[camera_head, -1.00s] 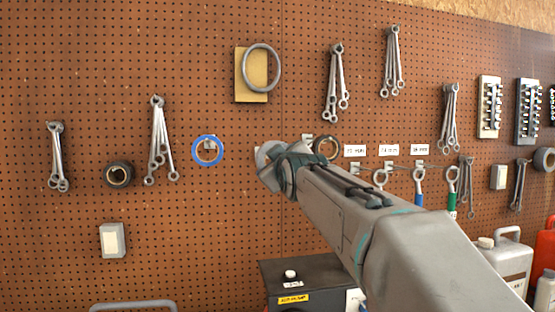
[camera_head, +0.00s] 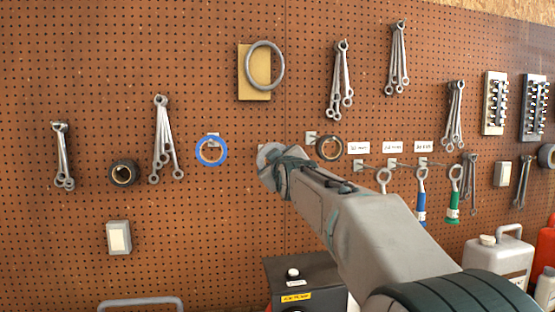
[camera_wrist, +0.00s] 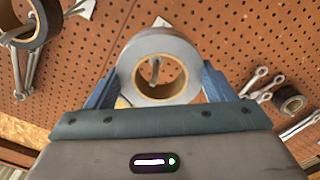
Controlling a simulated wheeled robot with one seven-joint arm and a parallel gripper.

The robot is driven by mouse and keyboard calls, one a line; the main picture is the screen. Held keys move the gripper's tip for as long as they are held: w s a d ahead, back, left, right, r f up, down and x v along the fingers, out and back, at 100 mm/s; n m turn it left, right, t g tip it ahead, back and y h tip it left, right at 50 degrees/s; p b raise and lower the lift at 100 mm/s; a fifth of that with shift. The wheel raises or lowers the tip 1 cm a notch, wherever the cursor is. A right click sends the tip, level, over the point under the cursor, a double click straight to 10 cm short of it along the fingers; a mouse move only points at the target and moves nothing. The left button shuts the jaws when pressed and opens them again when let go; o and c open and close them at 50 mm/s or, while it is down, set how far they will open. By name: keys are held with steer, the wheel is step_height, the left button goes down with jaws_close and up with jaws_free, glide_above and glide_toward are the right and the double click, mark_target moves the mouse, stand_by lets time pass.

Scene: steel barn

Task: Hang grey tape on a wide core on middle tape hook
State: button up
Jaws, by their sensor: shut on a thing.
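The grey tape on a wide core (camera_head: 268,154) is at the end of my arm, in front of the pegboard between the blue tape (camera_head: 212,151) and a dark tape (camera_head: 329,148). My gripper (camera_head: 279,166) is shut on it. In the wrist view the grey tape (camera_wrist: 125,68) sits between both fingers, its round opening facing the camera. A metal peg of the middle tape hook (camera_wrist: 155,70) shows through the core. I cannot tell whether the peg tip is inside the core or only behind it. In the head view this hook is mostly hidden behind the tape.
Blue and dark tapes hang on the hooks either side. Wrenches (camera_head: 163,140) and another dark roll (camera_head: 123,173) hang further left. A steel ring on a yellow plate (camera_head: 252,88) is above. A dark box (camera_head: 300,275) stands below. The board just below the tape is clear.

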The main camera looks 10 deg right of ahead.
steer(key=shift+w+p, duration=0.35)
steer(key=shift+w, duration=0.2)
steer(key=shift+w+f+b, duration=0.3)
steer(key=shift+w+f, duration=0.15)
steer(key=shift+w, duration=0.05)
steer(key=o, duration=1)
steer(key=shift+o, duration=0.2)
steer(key=shift+s, duration=0.1)
